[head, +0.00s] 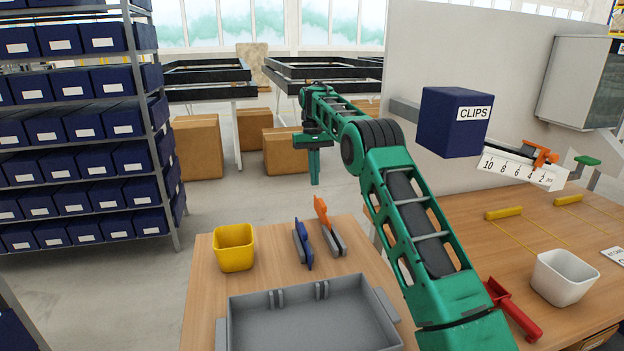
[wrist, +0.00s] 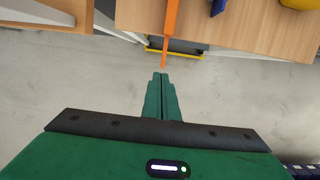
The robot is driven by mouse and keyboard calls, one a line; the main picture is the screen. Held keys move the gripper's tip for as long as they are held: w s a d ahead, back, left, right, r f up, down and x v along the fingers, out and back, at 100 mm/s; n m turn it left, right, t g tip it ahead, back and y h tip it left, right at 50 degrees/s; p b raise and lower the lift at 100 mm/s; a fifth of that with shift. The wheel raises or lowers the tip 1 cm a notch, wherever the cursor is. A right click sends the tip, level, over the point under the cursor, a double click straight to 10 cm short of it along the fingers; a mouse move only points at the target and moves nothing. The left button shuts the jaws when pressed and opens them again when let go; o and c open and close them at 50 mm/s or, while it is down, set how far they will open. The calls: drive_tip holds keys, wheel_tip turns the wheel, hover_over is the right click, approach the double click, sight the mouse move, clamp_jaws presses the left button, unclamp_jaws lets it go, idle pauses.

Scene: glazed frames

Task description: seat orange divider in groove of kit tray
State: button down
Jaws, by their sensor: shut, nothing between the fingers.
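The orange divider (head: 321,210) stands upright in a grey holder (head: 334,242) near the far edge of the wooden table; it also shows in the wrist view (wrist: 171,28). The grey kit tray (head: 260,345) lies nearer to me, with paired upright ribs (head: 321,290) on its far inner wall. Its near part is cut off by the picture edge. My gripper (head: 314,183) points down, shut and empty, above and beyond the orange divider in the head view.
A blue divider (head: 303,245) stands in a second grey holder just left of the orange one. A yellow bin (head: 234,248) is further left. At right a bench holds a white bin (head: 563,277) and a red scoop (head: 515,310). A blue CLIPS box (head: 452,122) sits above it.

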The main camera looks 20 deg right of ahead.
drive_tip(key=c, duration=2.1)
unclamp_jaws()
drive_tip(key=shift+w, duration=0.2)
drive_tip(key=o, duration=0.4)
drive_tip(key=shift+r, duration=0.15)
drive_tip(key=shift+o, duration=0.2)
wheel_tip(320, 180, up, 3)
drive_tip(key=t, duration=0.2)
hover_over(320, 202)
drive_tip(key=w, duration=0.2)
drive_tip(key=shift+s+d, duration=0.15)
drive_tip(key=shift+s, duration=0.8)
wheel_tip(320, 202, down, 5)
drive_tip(key=shift+f, duration=0.2)
drive_tip(key=shift+s+d+f, duration=0.1)
drive_tip(key=shift+s+f, duration=0.05)
drive_tip(key=shift+f, duration=1.2)
drive_tip(key=shift+s+f, duration=0.15)
drive_tip(key=shift+f, duration=1.2)
